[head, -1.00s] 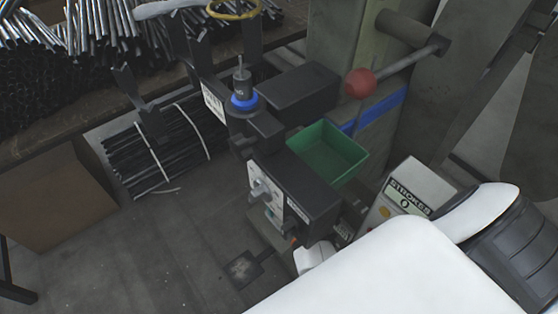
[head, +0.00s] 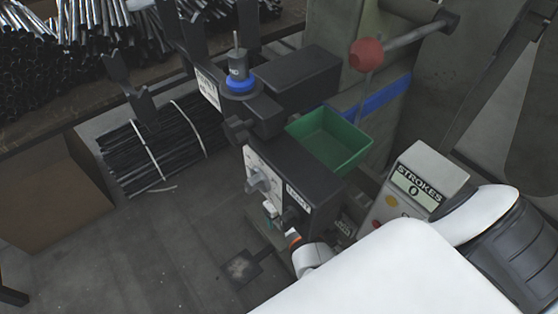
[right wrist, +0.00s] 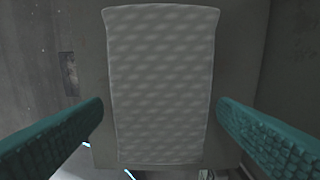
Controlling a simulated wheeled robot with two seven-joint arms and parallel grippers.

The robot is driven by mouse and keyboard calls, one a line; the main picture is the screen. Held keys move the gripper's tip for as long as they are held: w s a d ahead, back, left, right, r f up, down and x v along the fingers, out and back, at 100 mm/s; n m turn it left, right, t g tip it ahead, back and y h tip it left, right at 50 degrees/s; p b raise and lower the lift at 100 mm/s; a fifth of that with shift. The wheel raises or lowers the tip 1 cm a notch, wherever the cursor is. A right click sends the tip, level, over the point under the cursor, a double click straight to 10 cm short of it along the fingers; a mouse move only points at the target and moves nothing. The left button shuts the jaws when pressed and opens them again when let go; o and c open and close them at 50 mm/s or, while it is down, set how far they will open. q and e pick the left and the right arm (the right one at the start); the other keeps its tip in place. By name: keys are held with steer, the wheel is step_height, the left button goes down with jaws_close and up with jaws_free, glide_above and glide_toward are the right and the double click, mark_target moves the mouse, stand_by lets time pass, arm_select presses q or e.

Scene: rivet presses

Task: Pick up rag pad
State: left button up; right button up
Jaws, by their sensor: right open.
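The rag pad (right wrist: 163,75) is a pale grey quilted rectangle, seen nearly square-on in the right wrist view. My right gripper (right wrist: 160,106) is open, with one teal finger on each side of the pad. Gaps show between both fingertips and the pad's edges, and the fingers overlap only its lower part in height. I cannot tell how far the fingertips are from it in depth. In the head view my white right arm hides much of the area at lower right. My left gripper is not in view.
A rivet press (head: 292,165) with a green bin (head: 330,138) stands mid-view. Its red-knobbed lever (head: 366,54) sticks out behind. A strokes counter (head: 424,182) is beside my right arm. Bundled black rods (head: 160,150) lie at left.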

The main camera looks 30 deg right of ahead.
steer(key=shift+f, duration=0.4)
steer(key=shift+c, duration=0.2)
steer(key=c, duration=1)
steer(key=shift+c, duration=0.2)
steer(key=shift+r, duration=0.15)
